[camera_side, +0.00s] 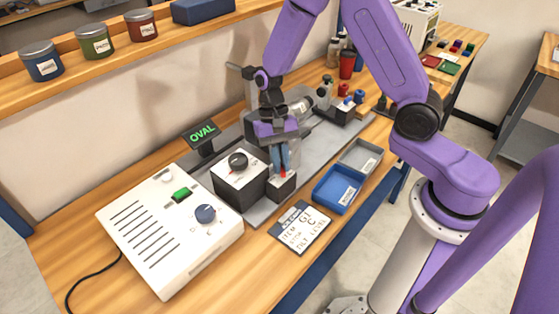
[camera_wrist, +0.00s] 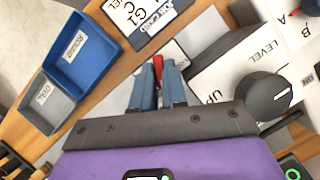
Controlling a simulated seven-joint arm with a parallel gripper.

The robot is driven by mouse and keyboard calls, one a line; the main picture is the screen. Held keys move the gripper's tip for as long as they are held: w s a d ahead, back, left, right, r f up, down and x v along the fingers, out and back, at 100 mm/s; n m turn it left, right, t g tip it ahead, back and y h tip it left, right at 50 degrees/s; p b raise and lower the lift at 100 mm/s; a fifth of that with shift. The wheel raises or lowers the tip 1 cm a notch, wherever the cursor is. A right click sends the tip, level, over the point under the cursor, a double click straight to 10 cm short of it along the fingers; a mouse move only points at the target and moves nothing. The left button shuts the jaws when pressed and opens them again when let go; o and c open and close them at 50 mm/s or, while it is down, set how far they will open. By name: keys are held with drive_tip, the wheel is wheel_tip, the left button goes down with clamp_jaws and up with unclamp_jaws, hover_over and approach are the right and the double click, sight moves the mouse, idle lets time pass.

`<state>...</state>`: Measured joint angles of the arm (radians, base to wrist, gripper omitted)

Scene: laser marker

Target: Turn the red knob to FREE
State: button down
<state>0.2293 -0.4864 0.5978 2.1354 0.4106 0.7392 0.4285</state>
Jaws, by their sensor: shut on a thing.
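The red knob (camera_side: 283,174) is on a small box (camera_side: 281,188) with a pale top, just right of the dark box with the black dial. Only a bit of its red shows in the side view; in the wrist view the red knob (camera_wrist: 158,63) shows between the fingertips. My gripper (camera_side: 282,167) points down over the small box, its blue-grey fingers shut on the red knob. The wrist view also shows my gripper (camera_wrist: 159,73) with a finger on each side of the red. I cannot read a FREE mark or the knob's angle.
Close left stands the black dial (camera_side: 238,160) on its box. A white control box (camera_side: 165,235) with a blue dial, an OVAL display (camera_side: 202,134), a label card (camera_side: 300,228), a blue tray (camera_side: 337,190) and a grey tray (camera_side: 361,156) lie around.

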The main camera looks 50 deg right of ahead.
drive_tip(key=m+t+y, duration=0.1)
drive_tip(key=m, duration=0.2)
drive_tip(key=m+t, duration=0.1)
drive_tip(key=m, duration=0.2)
drive_tip(key=shift+s+d+m+y, duration=0.1)
drive_tip(key=shift+d+m+y, duration=0.1)
drive_tip(key=shift+m+y, duration=0.15)
drive_tip(key=m+t, duration=0.1)
drive_tip(key=m, duration=0.1)
drive_tip(key=m+t, duration=0.1)
drive_tip(key=m, duration=0.2)
drive_tip(key=shift+s+y, duration=0.2)
drive_tip(key=shift+y, duration=0.05)
drive_tip(key=shift+m, duration=0.25)
drive_tip(key=c, duration=1.2)
unclamp_jaws()
drive_tip(key=shift+o, duration=0.2)
